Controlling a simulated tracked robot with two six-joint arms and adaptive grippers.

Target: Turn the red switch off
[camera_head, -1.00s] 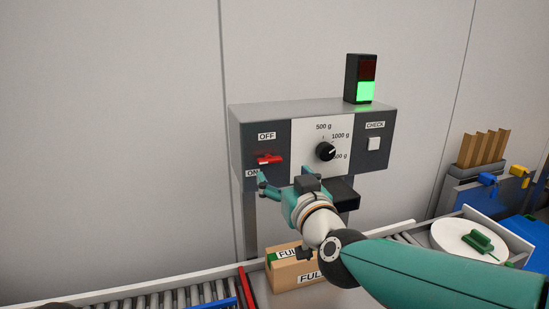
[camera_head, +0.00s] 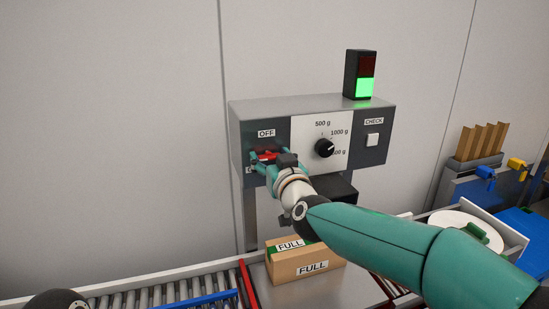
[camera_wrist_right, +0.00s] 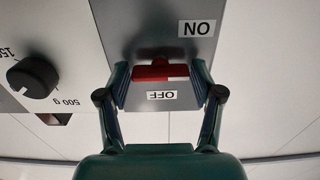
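The red switch (camera_head: 266,155) is a bar-shaped lever on the left part of the grey control box, below the OFF label (camera_head: 266,133). The ON label is mostly hidden by my gripper in the head view but shows in the right wrist view (camera_wrist_right: 196,28). My right gripper (camera_head: 267,158) is at the switch, open, with one finger on each side of the lever. The right wrist view shows the red lever (camera_wrist_right: 152,72) between the spread fingertips, with small gaps at its ends. Which way the lever is set is hard to tell. My left gripper is out of view.
The box also carries a black dial (camera_head: 324,148), a white CHECK button (camera_head: 372,139) and a lamp tower (camera_head: 365,88) lit green. Below stand a carton marked FULL (camera_head: 306,262) and a roller conveyor (camera_head: 170,297). A white round plate (camera_head: 449,219) lies at right.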

